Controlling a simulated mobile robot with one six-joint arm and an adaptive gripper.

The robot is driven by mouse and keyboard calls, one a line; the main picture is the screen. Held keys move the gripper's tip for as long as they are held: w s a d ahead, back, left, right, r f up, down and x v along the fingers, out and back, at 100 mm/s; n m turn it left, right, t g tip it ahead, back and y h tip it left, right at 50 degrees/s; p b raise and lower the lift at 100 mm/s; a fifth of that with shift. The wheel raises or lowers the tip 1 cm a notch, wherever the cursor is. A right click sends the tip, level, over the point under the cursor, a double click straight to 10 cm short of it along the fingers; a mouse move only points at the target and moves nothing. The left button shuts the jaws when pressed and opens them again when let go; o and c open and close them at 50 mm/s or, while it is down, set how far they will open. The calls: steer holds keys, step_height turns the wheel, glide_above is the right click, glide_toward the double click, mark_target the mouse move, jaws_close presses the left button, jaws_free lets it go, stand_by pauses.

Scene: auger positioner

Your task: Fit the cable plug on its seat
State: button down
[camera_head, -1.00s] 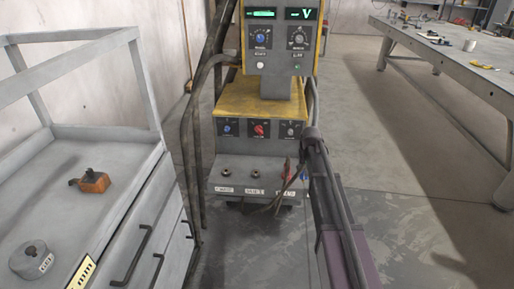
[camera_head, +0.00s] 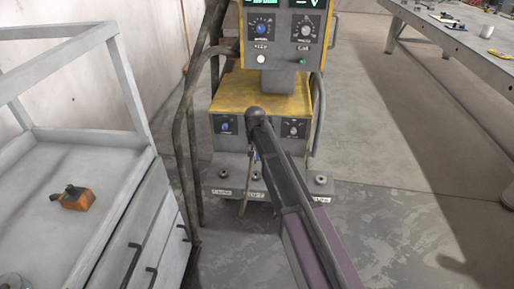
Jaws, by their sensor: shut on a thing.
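The grey and yellow welding machine (camera_head: 268,88) stands ahead. Its low front ledge has a round socket at the left (camera_head: 223,174), one in the middle (camera_head: 256,175) and one at the right (camera_head: 320,180), with labels below. My arm reaches up from the bottom right and ends in front of the machine's lower panel. My gripper is hidden behind the arm. A thin brownish cable (camera_head: 246,182) hangs beside the arm, between the left and middle sockets. The plug itself is hidden, so I cannot tell whether it touches a socket.
A grey drawer cabinet (camera_head: 95,240) with an open frame stands at the left, with an orange block (camera_head: 73,198) on its top. Dark hoses (camera_head: 187,130) run down the machine's left side. A grey workbench (camera_head: 450,45) is at the far right. The floor between is clear.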

mark_target(256, 162)
steer(key=shift+f, duration=0.1)
stand_by(0.4)
steer(key=shift+f+b, duration=2.75)
steer(key=shift+b, duration=0.15)
steer(key=shift+a, duration=0.1)
steer(key=shift+f+b, duration=1.45)
steer(key=shift+f, duration=0.05)
steer(key=shift+c, duration=0.6)
jaws_free()
steer(key=shift+r, duration=0.15)
step_height(256, 162, up, 8)
steer(key=p, duration=0.8)
steer(key=shift+r+p, duration=0.25)
steer(key=shift+p, duration=0.1)
stand_by(0.3)
